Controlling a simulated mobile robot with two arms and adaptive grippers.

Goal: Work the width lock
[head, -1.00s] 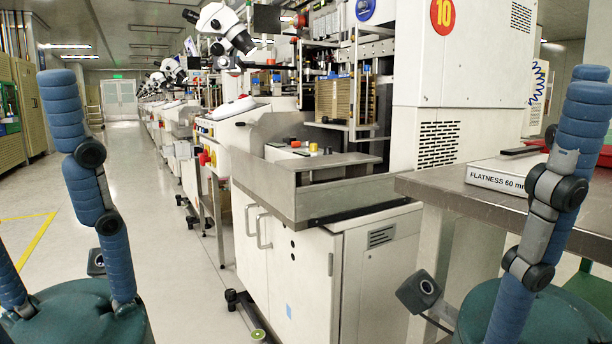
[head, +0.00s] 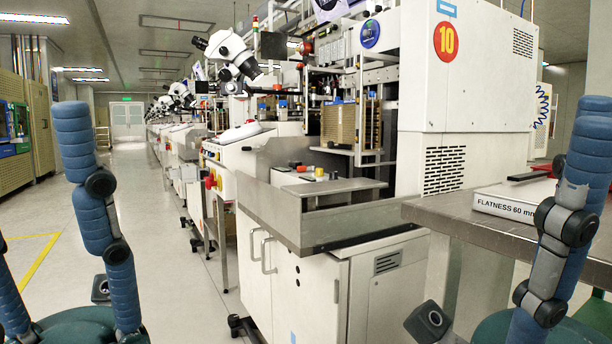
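The width lock cannot be picked out for certain at this distance. The wire bonding machine (head: 470,90) with the red number 10 disc stands right of centre. Small coloured knobs (head: 320,172) sit on its front deck, and a brown slotted magazine (head: 350,124) stands behind them. Red and yellow knobs (head: 212,180) show on the side of a unit further left. My blue padded arms rise at the left and right edges of the head view. Neither gripper's fingers can be seen.
A steel table (head: 455,213) juts in at the right, bearing a flat box (head: 515,200) labelled FLATNESS 60. A white cabinet (head: 310,285) with a steel ledge (head: 285,212) fills the centre. A clear floor aisle (head: 150,215) runs back on the left. A microscope (head: 230,52) overhangs the line.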

